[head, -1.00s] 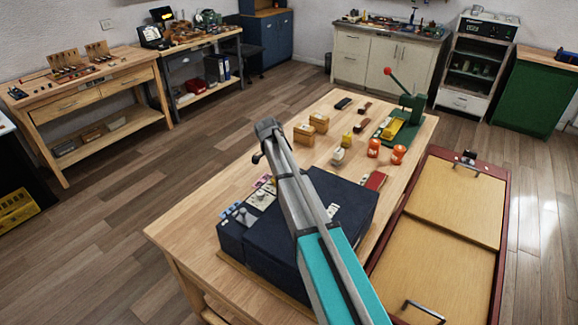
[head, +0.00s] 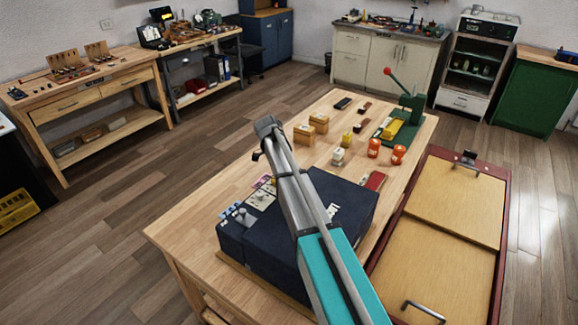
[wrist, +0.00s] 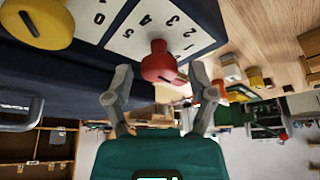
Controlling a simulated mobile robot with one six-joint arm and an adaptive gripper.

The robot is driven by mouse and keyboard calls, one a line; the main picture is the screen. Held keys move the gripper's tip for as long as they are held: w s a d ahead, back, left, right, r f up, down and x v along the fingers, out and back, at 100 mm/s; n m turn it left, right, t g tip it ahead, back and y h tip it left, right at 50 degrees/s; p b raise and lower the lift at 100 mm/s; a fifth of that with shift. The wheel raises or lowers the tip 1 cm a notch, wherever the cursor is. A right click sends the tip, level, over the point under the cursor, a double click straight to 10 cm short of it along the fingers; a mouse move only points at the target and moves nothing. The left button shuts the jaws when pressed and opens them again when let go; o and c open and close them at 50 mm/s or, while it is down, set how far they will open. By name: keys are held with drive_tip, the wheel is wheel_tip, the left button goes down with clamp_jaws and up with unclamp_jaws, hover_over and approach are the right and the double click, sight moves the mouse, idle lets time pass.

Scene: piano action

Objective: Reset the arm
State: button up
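My gripper (wrist: 160,75) is open in the wrist view, its two grey fingers spread apart with nothing held. A red knob (wrist: 162,62) shows between the fingertips, with gaps on both sides; I cannot tell how far beyond them it is. It sits on a white numbered dial plate (wrist: 130,28). A yellow knob (wrist: 40,22) is at the upper left. In the head view my teal and grey arm (head: 325,255) reaches over the dark blue box (head: 275,240) on the wooden table.
Wooden blocks (head: 304,134), orange jars (head: 398,154) and a green lever press (head: 411,105) stand on the table's far part. A red-framed cabinet (head: 505,225) stands along its right side. The table's front left corner (head: 180,232) is clear. Floor lies open to the left.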

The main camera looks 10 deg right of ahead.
idle(0.4)
drive_tip(key=shift+r, duration=0.1)
wheel_tip(320, 180, up, 10)
drive_tip(key=p, duration=1)
